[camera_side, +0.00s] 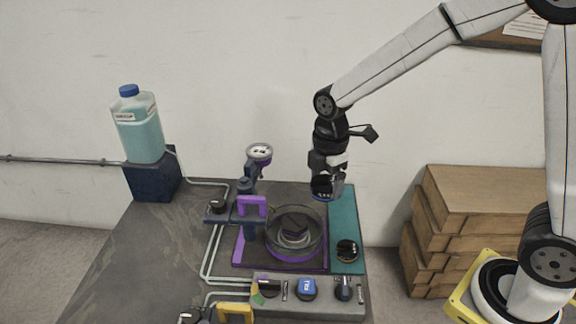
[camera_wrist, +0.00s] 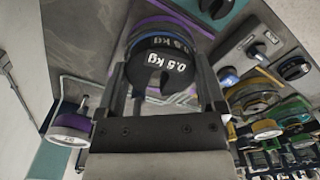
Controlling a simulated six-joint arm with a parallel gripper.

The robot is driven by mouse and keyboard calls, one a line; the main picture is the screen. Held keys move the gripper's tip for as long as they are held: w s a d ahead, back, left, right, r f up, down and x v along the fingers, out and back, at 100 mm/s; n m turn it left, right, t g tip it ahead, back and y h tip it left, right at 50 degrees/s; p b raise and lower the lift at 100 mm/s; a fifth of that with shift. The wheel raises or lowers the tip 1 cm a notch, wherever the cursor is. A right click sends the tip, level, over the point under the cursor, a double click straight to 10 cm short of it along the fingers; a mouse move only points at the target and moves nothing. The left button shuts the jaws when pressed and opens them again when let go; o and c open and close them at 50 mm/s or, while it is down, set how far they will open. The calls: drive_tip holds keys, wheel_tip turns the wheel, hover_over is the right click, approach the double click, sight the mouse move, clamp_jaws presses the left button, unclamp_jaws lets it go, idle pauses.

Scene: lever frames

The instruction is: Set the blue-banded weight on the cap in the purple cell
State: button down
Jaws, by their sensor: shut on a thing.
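My gripper (camera_side: 328,178) is shut on the blue-banded weight (camera_side: 323,190), a dark disc with a thin blue edge. It is held in the air above and a little right of the purple cell. In the wrist view my gripper (camera_wrist: 165,95) has a finger on each side of the weight (camera_wrist: 162,68), which reads "0.5 kg". The purple cell (camera_side: 238,248) has a clear round vessel (camera_side: 324,240) with a purple base ring. A dark cap (camera_side: 295,226) sits inside it, below the weight's height. In the wrist view the held weight hides most of the vessel.
Another dark weight (camera_side: 347,250) lies on the teal mat (camera_side: 343,215) right of the cell. A purple bracket (camera_side: 252,204) and a gauge (camera_side: 259,152) stand at the cell's left. A knob panel (camera_side: 325,300) lies in front. A teal-liquid jug (camera_side: 138,128) stands back left.

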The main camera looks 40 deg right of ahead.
wheel_tip(320, 180, up, 3)
drive_tip(key=n, duration=0.2)
hover_over(295, 221)
drive_tip(key=shift+f, duration=0.1)
drive_tip(key=shift+f, duration=0.25)
drive_tip(key=shift+f, duration=3.75)
drive_tip(key=shift+f, duration=0.2)
unclamp_jaws()
wheel_tip(295, 221, up, 8)
drive_tip(key=shift+f, duration=0.1)
